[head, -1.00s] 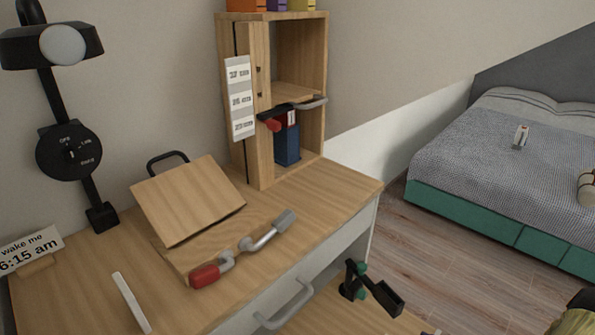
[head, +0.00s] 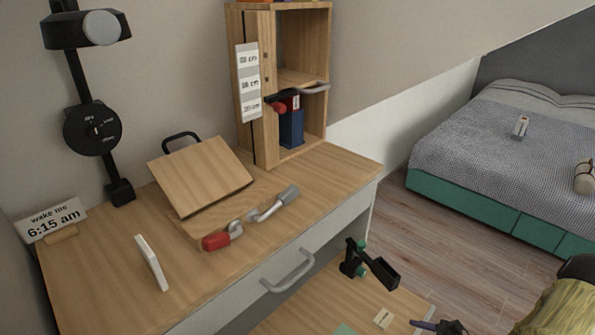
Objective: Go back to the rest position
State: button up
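My gripper and arm are not recognisable in the head view, so I cannot see whether the gripper is open, shut or holding anything. The task names no other object. The view looks down on a wooden desk (head: 110,255) against the wall.
A shelf unit (head: 262,130) is behind. Below is a black-green device (head: 370,265). Floor (head: 425,235) shows before the bed (head: 500,160).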

jog(key=s+a+r+n+g+h+p, duration=0.1)
jog(key=s+a+r+n+g+h, duration=0.15)
jog(key=a+r+n, duration=0.45)
jog(key=s+a+r+n+g+h, duration=0.1)
jog(key=a+r+n+h, duration=0.3)
jog(key=r+n, duration=0.45)
jog(key=s+a+r+n+g+h+p, duration=0.1)
jog(key=s+a+r+n+g+h, duration=0.15)
jog(key=a+r+n, duration=0.5)
jog(key=w+p+v, duration=0.3)
jog(key=p+v, duration=1.5)
jog(key=w+a+r+p+v, duration=0.1)
jog(key=w+p+v, duration=0.3)
jog(key=p+v, duration=1.5)
jog(key=shift+w+r+h, duration=0.35)
jog(key=shift+r+h, duration=0.05)
jog(key=shift+r, duration=0.1)
